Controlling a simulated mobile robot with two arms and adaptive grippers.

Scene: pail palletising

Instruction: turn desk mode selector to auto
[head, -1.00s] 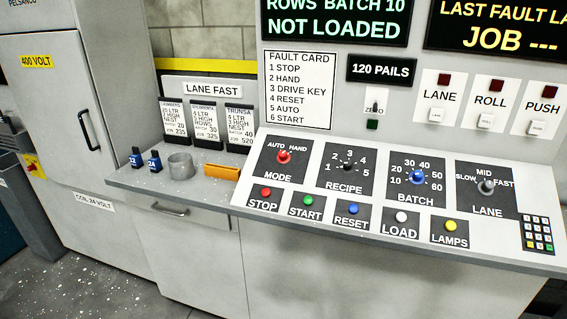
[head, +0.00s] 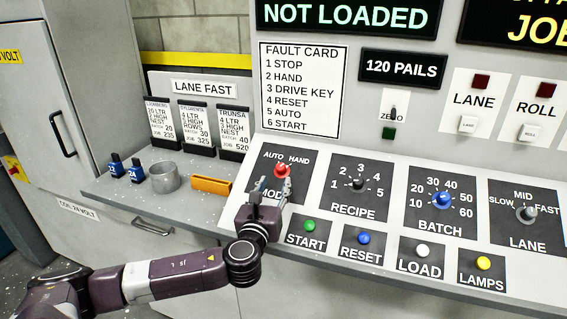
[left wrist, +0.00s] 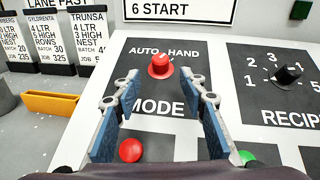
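The red mode selector knob (head: 281,170) sits on its dark MODE plate on the sloped desk, below the words AUTO and HAND. It also shows in the left wrist view (left wrist: 160,67), with a small pale mark near its top; I cannot tell for sure which word it points at. My left gripper (head: 274,185) is over the MODE plate, just short of the knob. Its two fingers (left wrist: 166,88) are spread open with nothing between them, and the knob shows beyond their tips. The gripper hides part of the word MODE and the red STOP button in the head view.
The STOP button (left wrist: 131,150) lies below the left gripper. Beside it are the green START button (head: 310,226) and blue RESET button (head: 364,238). The RECIPE knob (head: 358,184) is to the right.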

